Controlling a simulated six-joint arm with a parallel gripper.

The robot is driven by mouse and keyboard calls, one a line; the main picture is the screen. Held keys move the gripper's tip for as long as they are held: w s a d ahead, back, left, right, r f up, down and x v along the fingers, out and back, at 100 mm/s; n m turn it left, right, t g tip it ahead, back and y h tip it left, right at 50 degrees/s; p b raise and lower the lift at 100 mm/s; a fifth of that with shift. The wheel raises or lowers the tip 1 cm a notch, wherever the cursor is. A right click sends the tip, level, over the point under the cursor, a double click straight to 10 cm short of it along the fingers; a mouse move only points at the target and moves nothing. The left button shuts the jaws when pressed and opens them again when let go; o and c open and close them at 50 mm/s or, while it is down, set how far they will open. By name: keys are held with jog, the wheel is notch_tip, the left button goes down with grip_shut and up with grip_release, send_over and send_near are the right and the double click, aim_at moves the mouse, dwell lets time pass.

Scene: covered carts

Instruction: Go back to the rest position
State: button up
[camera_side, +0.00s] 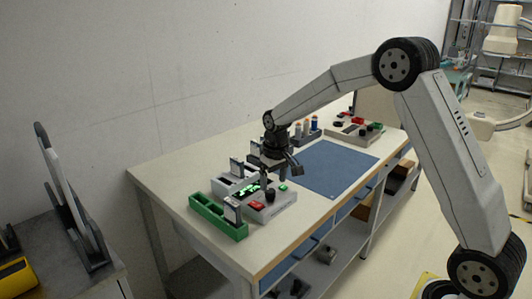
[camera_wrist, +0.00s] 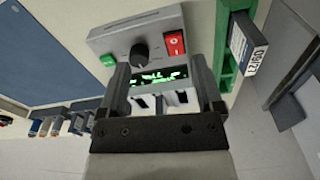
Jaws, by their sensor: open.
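My gripper (camera_side: 270,172) is over the workbench (camera_side: 160,172), just above a grey device. In the wrist view its two fingers (camera_wrist: 160,78) stand apart with nothing held between them. The grey device (camera_side: 274,211) has a lit green display, a black knob, a red switch and a green button; it also shows in the wrist view (camera_wrist: 120,43). Pale parts with dark slots (camera_wrist: 165,98) lie beyond the fingertips, partly hidden by the gripper. I cannot tell whether the fingers touch the device.
A green tray (camera_side: 212,222) holding an upright labelled block (camera_side: 232,209) stands at the near end. A blue mat (camera_side: 335,168) lies clear to the right. A wall runs behind the bench.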

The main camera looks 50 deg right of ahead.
jog(key=s+a+f+t, duration=0.1)
jog(key=s+a, duration=0.3)
jog(key=s, duration=0.6)
jog(key=s+a+f+n, duration=0.1)
jog(key=s+a, duration=0.3)
jog(key=s, duration=0.7)
jog(key=shift+s+a+f+n+t, duration=0.2)
jog(key=shift+n+t, duration=0.1)
jog(key=shift+t, duration=0.1)
